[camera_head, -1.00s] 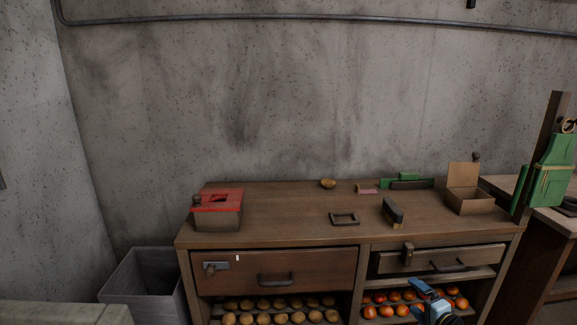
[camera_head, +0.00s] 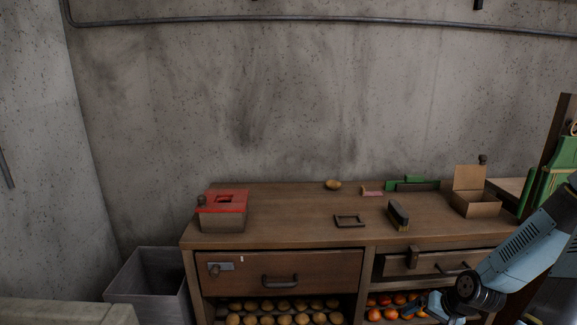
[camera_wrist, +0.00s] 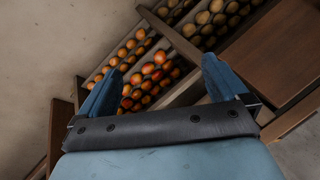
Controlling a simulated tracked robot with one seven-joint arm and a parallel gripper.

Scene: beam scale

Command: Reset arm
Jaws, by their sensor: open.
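My gripper (camera_wrist: 163,90) shows in the wrist view with its two blue fingers spread wide apart and nothing between them. Beyond the fingers, shelves of red-orange fruit (camera_wrist: 155,72) and brownish round produce (camera_wrist: 205,22) appear tilted. In the head view my blue-grey arm (camera_head: 520,250) comes in from the right edge, low in front of the right side of the wooden cabinet (camera_head: 290,222). My gripper (camera_head: 418,308) is at the lower right there, in front of the red fruit shelf, and its fingertips are hard to make out.
On the cabinet top are a red-lidded box (camera_head: 222,212), a potato-like item (camera_head: 333,185), a dark frame (camera_head: 349,221), a brush (camera_head: 398,216), green items (camera_head: 412,184) and an open cardboard box (camera_head: 475,203). A grey bin (camera_head: 148,285) stands left. Both drawers look shut.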

